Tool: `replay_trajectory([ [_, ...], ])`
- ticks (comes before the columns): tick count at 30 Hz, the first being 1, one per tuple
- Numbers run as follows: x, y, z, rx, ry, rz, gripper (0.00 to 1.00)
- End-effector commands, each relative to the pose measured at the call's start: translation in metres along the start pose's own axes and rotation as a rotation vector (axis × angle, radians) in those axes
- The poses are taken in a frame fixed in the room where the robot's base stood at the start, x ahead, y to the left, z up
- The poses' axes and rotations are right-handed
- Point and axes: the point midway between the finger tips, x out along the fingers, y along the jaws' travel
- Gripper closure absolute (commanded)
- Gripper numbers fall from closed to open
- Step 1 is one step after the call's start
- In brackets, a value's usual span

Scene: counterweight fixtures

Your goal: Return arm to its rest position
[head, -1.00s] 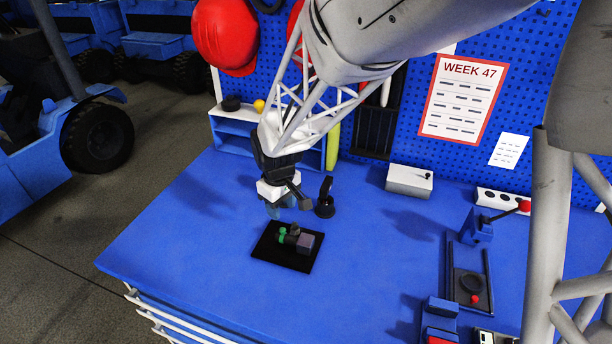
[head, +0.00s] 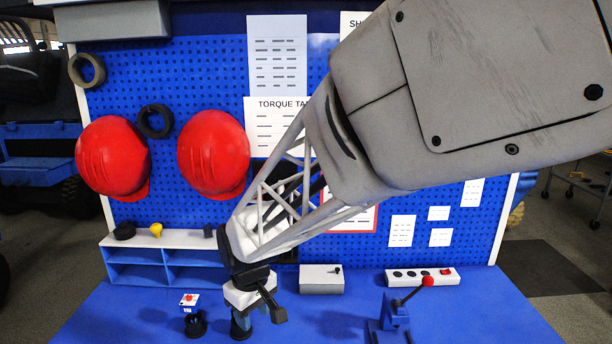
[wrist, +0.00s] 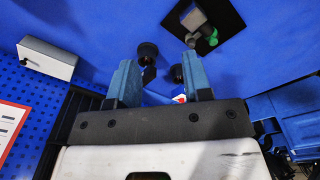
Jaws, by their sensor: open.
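My gripper (head: 240,328) is low over the blue bench in the head view, pointing down, its fingertips near the lower picture edge. In the wrist view my gripper (wrist: 160,80) has its two blue fingers wide apart with nothing gripped. A small black stand (head: 195,324) with a white, red-marked plate stands just left of the gripper in the head view. The wrist view shows a black pad (wrist: 232,40) beyond the fingers, with a grey block (wrist: 194,19) and a green piece (wrist: 212,38) on it. The pad is out of the head view.
A white box (head: 321,279) and a control strip (head: 420,276) stand at the bench's back. A blue fixture with a red-knobbed lever (head: 395,315) is to the right. Red helmets (head: 213,155) hang on the pegboard above a small shelf (head: 135,265).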

Motion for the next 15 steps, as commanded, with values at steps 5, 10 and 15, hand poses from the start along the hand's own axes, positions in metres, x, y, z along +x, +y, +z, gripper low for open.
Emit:
replay_trajectory([
  [5, -0.026, 0.026, 0.043, 0.111, 0.022, 0.013, 0.55],
  [10, -0.047, 0.044, 0.085, 0.214, 0.039, 0.024, 0.55],
  [15, -0.065, 0.058, 0.127, 0.317, 0.057, 0.037, 0.55],
])
